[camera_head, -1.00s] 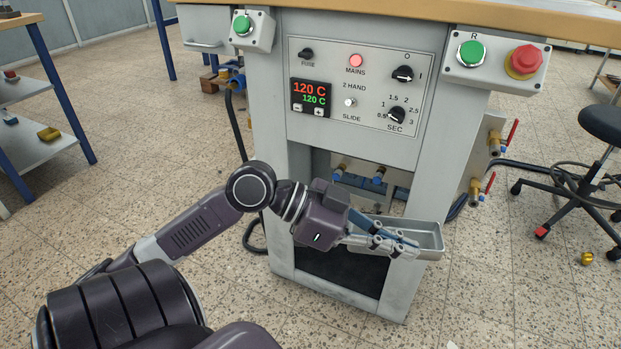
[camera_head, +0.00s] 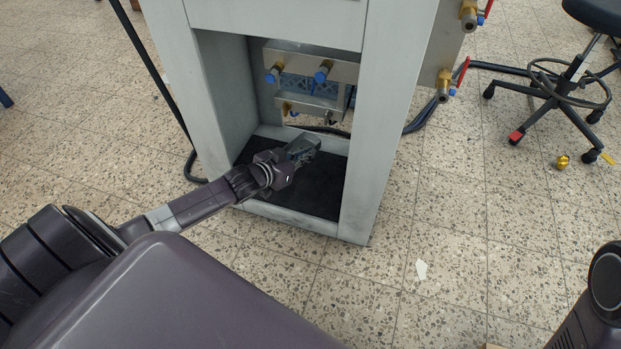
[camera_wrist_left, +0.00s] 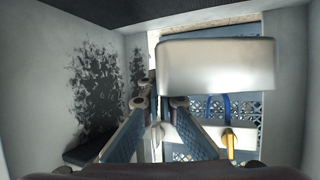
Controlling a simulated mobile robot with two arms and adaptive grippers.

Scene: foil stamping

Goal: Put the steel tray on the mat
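The black mat (camera_head: 320,190) lies on the floor of the cabinet opening in the machine's base. My left gripper (camera_head: 298,154) reaches into this opening, above the mat, with its fingers mostly hidden in the head view. Whether the tray touches the mat cannot be told. My right gripper is out of view.
The opening has grey side walls (camera_head: 222,85) and a front sill (camera_head: 290,218). A metal block with blue fittings (camera_head: 310,72) hangs above at the back. Valves with red handles (camera_head: 462,72) stick out right of the machine. A wheeled stool (camera_head: 560,92) stands farther right.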

